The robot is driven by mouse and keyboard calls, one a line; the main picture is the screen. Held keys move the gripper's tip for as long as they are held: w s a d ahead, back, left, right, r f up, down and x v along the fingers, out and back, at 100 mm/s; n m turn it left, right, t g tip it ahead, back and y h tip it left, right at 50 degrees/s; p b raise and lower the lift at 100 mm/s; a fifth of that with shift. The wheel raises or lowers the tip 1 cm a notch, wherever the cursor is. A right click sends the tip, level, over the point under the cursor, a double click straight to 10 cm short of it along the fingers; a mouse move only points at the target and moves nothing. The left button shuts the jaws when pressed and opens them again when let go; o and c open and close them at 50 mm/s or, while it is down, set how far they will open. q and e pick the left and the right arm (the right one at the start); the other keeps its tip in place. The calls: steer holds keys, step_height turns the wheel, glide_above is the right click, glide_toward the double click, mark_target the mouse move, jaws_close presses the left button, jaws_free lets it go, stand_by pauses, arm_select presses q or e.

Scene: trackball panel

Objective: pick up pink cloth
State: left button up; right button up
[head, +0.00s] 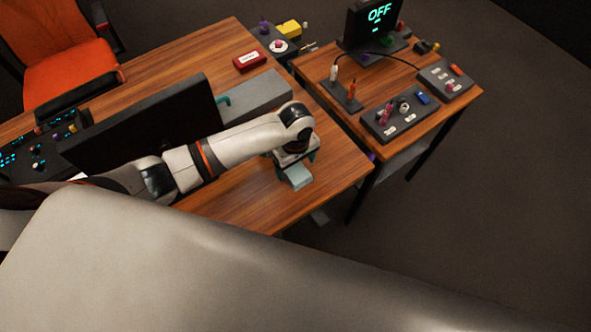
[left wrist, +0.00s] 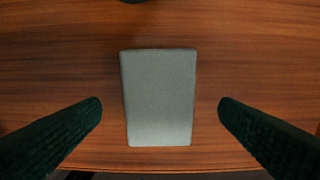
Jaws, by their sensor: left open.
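No pink cloth shows clearly in either view. A flat grey-green rectangular piece (left wrist: 160,80), cloth or pad, lies on the wooden table near its edge. It also shows in the head view as a pale piece (head: 298,179). My left gripper (head: 296,164) is over it, pointing down. In the left wrist view, the open dark fingers (left wrist: 161,105) stand on either side of the piece, with bare wood between each finger and its sides. The gripper holds nothing. My right gripper is not in view.
A black monitor (head: 145,125) and a grey block (head: 255,97) stand behind my left arm. A red box (head: 249,61) lies farther back. A second table holds a display reading OFF (head: 379,14) and control panels (head: 402,115). An orange chair (head: 70,70) is at the left.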

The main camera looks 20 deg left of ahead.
arm_select(q)
step_height(320, 180, down, 2)
steer(key=shift+f, duration=0.4)
steer(key=shift+c, duration=0.8)
steer(key=c, duration=0.9)
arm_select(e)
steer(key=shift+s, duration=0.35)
arm_select(q)
steer(key=shift+r, duration=0.15)
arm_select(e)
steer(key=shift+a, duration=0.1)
